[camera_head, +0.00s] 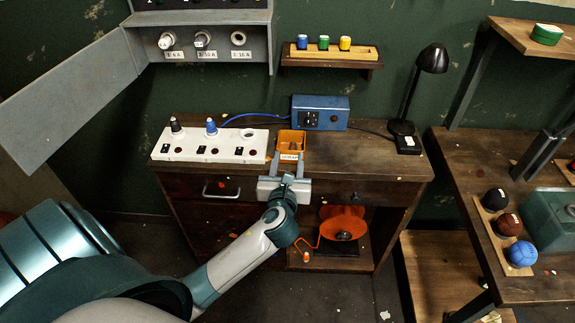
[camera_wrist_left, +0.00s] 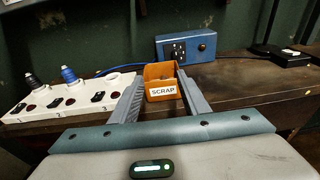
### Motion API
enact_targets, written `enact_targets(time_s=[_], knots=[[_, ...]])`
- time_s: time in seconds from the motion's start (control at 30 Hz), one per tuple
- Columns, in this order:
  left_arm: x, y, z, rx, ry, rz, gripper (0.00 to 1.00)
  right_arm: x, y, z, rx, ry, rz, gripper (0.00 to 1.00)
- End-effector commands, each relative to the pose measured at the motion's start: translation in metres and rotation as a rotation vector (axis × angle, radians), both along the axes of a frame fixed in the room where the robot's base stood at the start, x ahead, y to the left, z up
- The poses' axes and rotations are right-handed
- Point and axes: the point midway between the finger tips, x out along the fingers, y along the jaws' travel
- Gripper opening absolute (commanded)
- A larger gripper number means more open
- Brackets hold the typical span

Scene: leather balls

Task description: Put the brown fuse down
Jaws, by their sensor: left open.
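My left gripper (camera_head: 289,163) is open in front of the orange bin labelled SCRAP (camera_head: 291,137) on the workbench. In the left wrist view, the two fingers of the gripper (camera_wrist_left: 161,86) point towards the bin (camera_wrist_left: 161,91), one on each side of its front. Nothing shows between the fingers except the bin beyond them. I cannot make out the brown fuse for certain; the inside of the bin is small and dim. My right gripper is not in view.
A white socket panel (camera_head: 212,146) with a black fuse (camera_head: 176,127) and a blue fuse (camera_head: 211,127) lies left of the bin. A blue box (camera_head: 320,112) stands behind it, a black lamp (camera_head: 407,130) at right. A shelf (camera_head: 331,62) holds blue, green and yellow fuses.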

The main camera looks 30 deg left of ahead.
Motion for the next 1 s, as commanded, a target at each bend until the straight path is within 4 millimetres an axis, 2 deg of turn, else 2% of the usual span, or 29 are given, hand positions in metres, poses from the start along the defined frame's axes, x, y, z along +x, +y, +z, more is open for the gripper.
enact_targets(time_s=[0.23,1.0], knots=[[-0.0126,-0.0064,0.0023,0.000,0.000,0.002,0.42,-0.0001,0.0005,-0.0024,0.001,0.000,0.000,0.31],[-0.0125,-0.0064,0.0023,0.000,0.000,0.001,0.42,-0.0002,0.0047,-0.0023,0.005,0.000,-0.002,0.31]])
